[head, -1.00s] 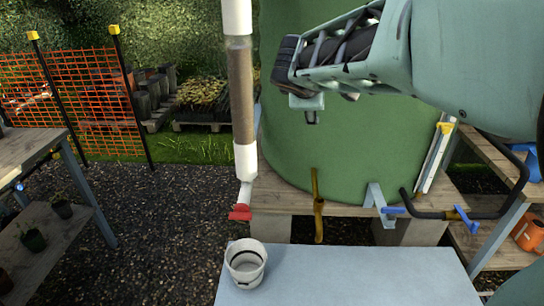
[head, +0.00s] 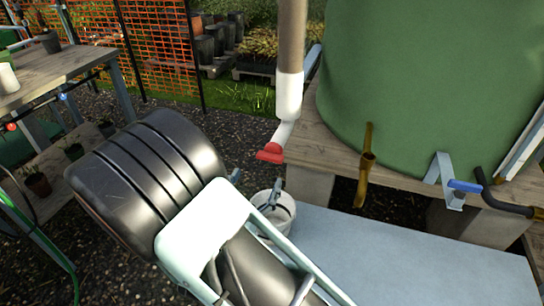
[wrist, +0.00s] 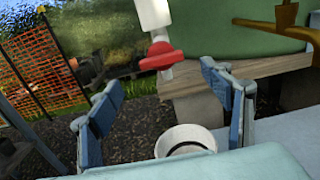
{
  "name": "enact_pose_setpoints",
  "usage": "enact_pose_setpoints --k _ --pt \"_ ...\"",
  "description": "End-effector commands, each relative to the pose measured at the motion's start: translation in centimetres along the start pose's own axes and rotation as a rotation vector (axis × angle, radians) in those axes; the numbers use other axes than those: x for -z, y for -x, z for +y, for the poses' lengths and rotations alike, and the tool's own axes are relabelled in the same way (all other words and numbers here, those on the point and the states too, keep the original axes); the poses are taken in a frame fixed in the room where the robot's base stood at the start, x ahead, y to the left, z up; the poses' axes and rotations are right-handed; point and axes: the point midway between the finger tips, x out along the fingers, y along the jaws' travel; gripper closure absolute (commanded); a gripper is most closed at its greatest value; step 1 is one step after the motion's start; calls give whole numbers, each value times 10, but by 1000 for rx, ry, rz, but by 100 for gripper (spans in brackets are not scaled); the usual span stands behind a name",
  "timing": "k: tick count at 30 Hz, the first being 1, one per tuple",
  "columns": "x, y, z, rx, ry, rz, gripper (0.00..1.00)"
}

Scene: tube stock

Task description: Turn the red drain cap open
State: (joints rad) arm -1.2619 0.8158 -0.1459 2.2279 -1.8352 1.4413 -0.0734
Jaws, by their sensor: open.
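The red drain cap (head: 270,153) sits at the lower end of a white elbow under the vertical pipe (head: 290,95). In the wrist view the red cap (wrist: 161,57) shows above and between my two blue fingers, ahead of them and not touched. My gripper (wrist: 165,110) is open and empty. In the head view its fingertips (head: 255,183) show just below the cap, and my wrist and forearm hide much of the lower left. A white bucket (head: 285,213) stands below the cap, partly hidden by my gripper; it also shows in the wrist view (wrist: 186,139).
A green tank (head: 430,80) stands on a wooden platform (head: 310,150) right of the pipe. A brass tap (head: 367,160) and a blue-handled valve (head: 464,187) stick out near it. A pale blue-grey tabletop (head: 400,265) lies below, mostly clear. A wooden bench (head: 60,70) is at left.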

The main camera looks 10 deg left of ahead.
Motion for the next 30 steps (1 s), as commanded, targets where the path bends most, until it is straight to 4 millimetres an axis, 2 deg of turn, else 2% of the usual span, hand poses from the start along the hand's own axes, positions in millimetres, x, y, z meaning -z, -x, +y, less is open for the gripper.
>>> enact_pose_setpoints --k 5,12,18,22,30 --pt "0 -25 -2 5 -3 -2 28" --pt "0 -72 -2 7 -3 -1 28" --pt "0 -98 -2 6 -3 -1 28" --pt "-1 -105 -2 4 -2 0 28" --pt "-1 -106 -2 4 -2 0 28"
